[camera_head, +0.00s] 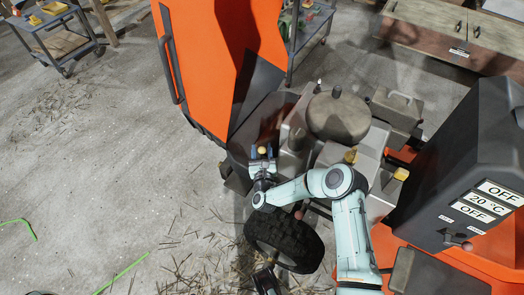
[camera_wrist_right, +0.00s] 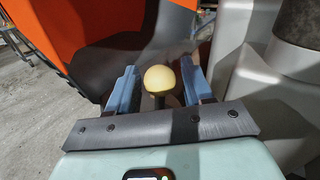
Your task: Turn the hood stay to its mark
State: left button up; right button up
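A yellow ball knob on a dark stalk (camera_head: 262,149) stands by the engine, below the raised orange hood (camera_head: 225,60); I take it for the hood stay's handle. My right gripper (camera_head: 264,156) is open with its blue fingers on either side of the knob. In the right wrist view the knob (camera_wrist_right: 160,79) sits between the fingertips (camera_wrist_right: 158,82), with a gap on each side. The rest of the stay is hidden, and I cannot make out its mark. A dark piece at the bottom edge looks like my left gripper (camera_head: 265,280); its fingers are unclear.
A black tyre (camera_head: 284,241) is below. A dark panel with labels (camera_head: 455,165) stands at right. The floor at left is mostly free.

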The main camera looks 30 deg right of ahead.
grip_shut()
jog(key=shift+s+d+f+b, duration=0.2)
jog(key=shift+s+f+b, duration=0.05)
jog(key=shift+b, duration=0.05)
jog(key=shift+s+d+f+m+h+b, duration=0.3)
jog(key=shift+s+m+b, duration=0.1)
jog(key=shift+m, duration=0.2)
pick_arm(q)
jog(key=f, duration=0.1)
jog(key=a+f, duration=0.1)
jog(key=f, duration=0.1)
jog(key=shift+a+b, duration=0.15)
jog(key=shift+b, duration=0.25)
pick_arm(e)
jog(key=shift+s+d+r+m+t, duration=0.2)
jog(key=shift+s+m+t, duration=0.4)
jog(key=shift+m, duration=0.1)
jog(key=shift+w, duration=0.1)
jog(key=shift+o, duration=1.3)
grip_release()
